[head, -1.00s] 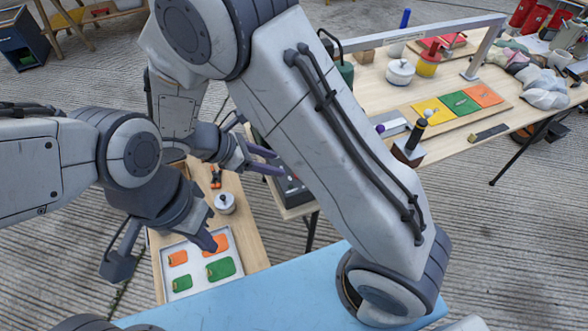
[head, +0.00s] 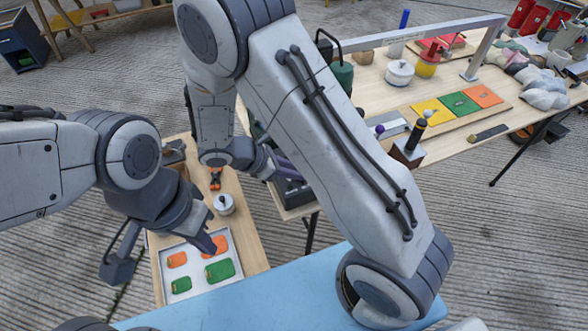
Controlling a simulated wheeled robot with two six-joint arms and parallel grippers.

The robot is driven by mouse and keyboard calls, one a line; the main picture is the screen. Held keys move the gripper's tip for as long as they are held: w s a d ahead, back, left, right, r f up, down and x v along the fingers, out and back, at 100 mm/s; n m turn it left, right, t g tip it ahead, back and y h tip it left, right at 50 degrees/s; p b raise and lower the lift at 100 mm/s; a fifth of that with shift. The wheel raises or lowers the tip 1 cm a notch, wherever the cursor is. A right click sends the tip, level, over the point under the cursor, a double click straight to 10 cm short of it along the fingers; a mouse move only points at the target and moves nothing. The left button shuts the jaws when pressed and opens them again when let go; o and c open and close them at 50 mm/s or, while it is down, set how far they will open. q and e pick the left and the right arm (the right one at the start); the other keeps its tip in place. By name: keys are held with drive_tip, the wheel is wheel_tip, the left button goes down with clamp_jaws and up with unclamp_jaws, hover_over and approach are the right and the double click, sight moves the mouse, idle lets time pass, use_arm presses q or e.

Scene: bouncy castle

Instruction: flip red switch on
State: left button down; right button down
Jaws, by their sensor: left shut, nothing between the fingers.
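I cannot make out a red switch in the head view. My left gripper (head: 214,243) points down over the tray on the small table, shut and empty.
The white tray (head: 236,287) holds orange and green pieces. A white lidded pot (head: 224,204) and an orange-black tool (head: 215,179) stand behind it. The long table (head: 462,153) carries coloured panels (head: 459,103), pots and a brush. A blue surface (head: 285,293) lies in front.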

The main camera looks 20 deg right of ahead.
drive_tip(key=shift+d+r+p, duration=0.1)
drive_tip(key=shift+r+p, duration=0.1)
drive_tip(key=shift+p, duration=0.15)
drive_tip(key=y+p, duration=0.1)
drive_tip(key=y, duration=0.1)
drive_tip(key=y+p, duration=0.1)
drive_tip(key=shift+d+r+p, duration=0.25)
drive_tip(key=shift+d+p, duration=0.1)
drive_tip(key=shift+d, duration=0.05)
drive_tip(key=shift+d+f+y+p, duration=0.1)
drive_tip(key=shift+f+y+p, duration=0.05)
drive_tip(key=shift+y+p, duration=0.55)
drive_tip(key=shift+f, duration=0.1)
drive_tip(key=c, duration=0.7)
unclamp_jaws()
